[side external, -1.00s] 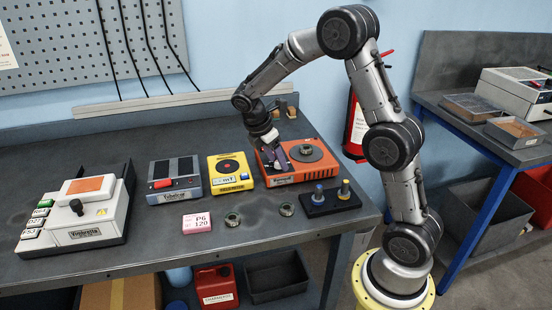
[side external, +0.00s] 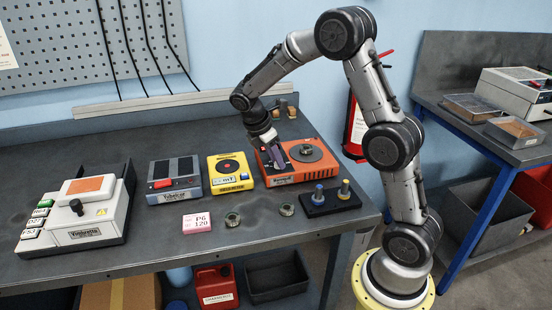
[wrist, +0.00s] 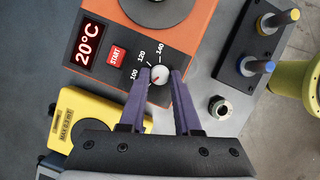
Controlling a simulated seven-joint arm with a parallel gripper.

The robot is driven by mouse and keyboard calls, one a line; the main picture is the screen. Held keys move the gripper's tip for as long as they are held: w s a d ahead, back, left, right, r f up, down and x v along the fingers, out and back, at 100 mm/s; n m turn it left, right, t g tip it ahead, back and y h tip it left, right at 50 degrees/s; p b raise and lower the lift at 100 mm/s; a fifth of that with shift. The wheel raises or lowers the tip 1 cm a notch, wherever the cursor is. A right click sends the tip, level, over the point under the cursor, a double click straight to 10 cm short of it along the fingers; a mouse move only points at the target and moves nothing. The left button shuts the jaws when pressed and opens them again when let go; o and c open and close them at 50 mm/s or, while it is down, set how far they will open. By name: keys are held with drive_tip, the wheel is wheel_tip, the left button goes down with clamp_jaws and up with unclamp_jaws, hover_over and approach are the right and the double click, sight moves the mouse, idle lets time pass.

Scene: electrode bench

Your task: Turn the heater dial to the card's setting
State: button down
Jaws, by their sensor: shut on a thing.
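The orange heater (side external: 318,172) stands at the back right of the bench, and its body also shows in the wrist view (wrist: 192,40). Its display (wrist: 88,43) reads 20°C. The white heater dial (wrist: 160,76) has a small red mark and sits below the printed numbers 100, 120 and 140. My gripper (wrist: 161,74) is shut on the dial, a purple finger on each side. In the side view my gripper (side external: 277,158) is low over the heater's front and hides the dial. The pink card (side external: 197,222) reads P6 120 and lies flat at the front.
The red START button (wrist: 117,57) is left of the dial. A yellow stirrer (side external: 230,171) stands close left of the heater. A dark stand (side external: 330,203) with blue and yellow-topped electrodes is in front. Two small round fittings (side external: 232,219) (side external: 287,209) lie on the bench.

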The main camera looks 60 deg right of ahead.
drive_tip(key=m, duration=0.2)
drive_tip(key=m+g+y, duration=0.1)
drive_tip(key=m, duration=0.1)
drive_tip(key=shift+w+d, duration=0.1)
drive_tip(key=shift+w, duration=0.1)
drive_tip(key=m+g+y, duration=0.1)
drive_tip(key=m, duration=0.3)
drive_tip(key=shift+d+m, duration=0.15)
drive_tip(key=shift+m, duration=0.15)
drive_tip(key=m+y, duration=0.1)
drive_tip(key=m, duration=0.1)
drive_tip(key=m+y, duration=0.1)
drive_tip(key=m, duration=0.1)
drive_tip(key=shift+w+d+r+m, duration=0.1)
drive_tip(key=shift+d+m, duration=0.1)
drive_tip(key=shift+m, duration=0.1)
drive_tip(key=shift+d+m+y, duration=0.15)
drive_tip(key=shift+m+y, duration=0.65)
drive_tip(key=shift+m, duration=1)
drive_tip(key=c, duration=0.6)
unclamp_jaws()
